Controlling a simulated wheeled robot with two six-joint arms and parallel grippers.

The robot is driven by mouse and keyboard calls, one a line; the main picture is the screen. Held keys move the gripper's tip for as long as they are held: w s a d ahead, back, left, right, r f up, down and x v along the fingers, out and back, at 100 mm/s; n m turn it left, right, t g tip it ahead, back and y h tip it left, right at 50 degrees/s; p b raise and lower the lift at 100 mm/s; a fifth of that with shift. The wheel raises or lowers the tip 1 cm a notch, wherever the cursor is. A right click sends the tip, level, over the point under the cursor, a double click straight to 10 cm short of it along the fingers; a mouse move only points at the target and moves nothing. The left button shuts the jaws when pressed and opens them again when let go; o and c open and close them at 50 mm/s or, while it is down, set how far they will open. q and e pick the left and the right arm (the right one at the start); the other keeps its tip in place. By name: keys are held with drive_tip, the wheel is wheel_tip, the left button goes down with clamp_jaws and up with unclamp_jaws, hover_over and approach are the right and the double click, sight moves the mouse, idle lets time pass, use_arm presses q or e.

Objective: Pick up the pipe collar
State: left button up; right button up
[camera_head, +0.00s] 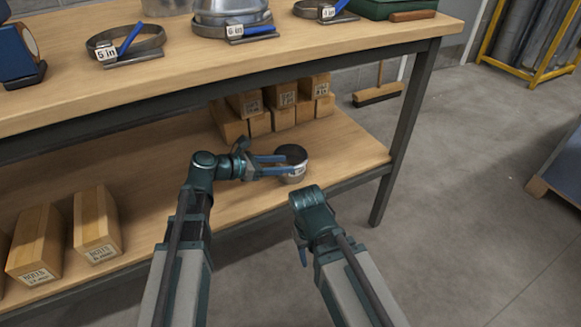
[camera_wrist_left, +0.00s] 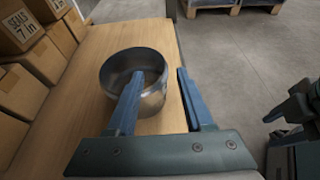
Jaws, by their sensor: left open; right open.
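The pipe collar (camera_head: 293,178) is a short, silvery metal ring standing on the wooden lower shelf, its dark opening facing up. It also shows in the left wrist view (camera_wrist_left: 153,98). My left gripper (camera_head: 288,163) is open at the collar, its blue fingers reaching it from the left. In the left wrist view (camera_wrist_left: 160,74) one finger overlaps the collar's opening and the other is outside its right side. I cannot tell whether either finger touches it. My right gripper (camera_head: 303,257) is low beside its arm, mostly hidden; its blue fingers show in the left wrist view (camera_wrist_left: 285,112).
Small cardboard boxes (camera_head: 259,123) stack behind the collar; larger boxes (camera_head: 97,225) stand at the shelf's left. The bench top (camera_head: 330,40) overhangs the shelf and carries labelled clamps (camera_head: 128,45). A table leg (camera_head: 405,140) stands right. Floor (camera_head: 470,180) is clear there.

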sight(303, 163)
use_arm(q)
drive_tip(key=shift+b+x, duration=0.85)
drive_tip(key=shift+x, duration=1.6)
drive_tip(key=shift+w+d+f, duration=0.15)
drive_tip(key=shift+w+d, duration=0.05)
drive_tip(key=shift+d, duration=0.15)
drive_tip(key=shift+c, duration=0.4)
clamp_jaws()
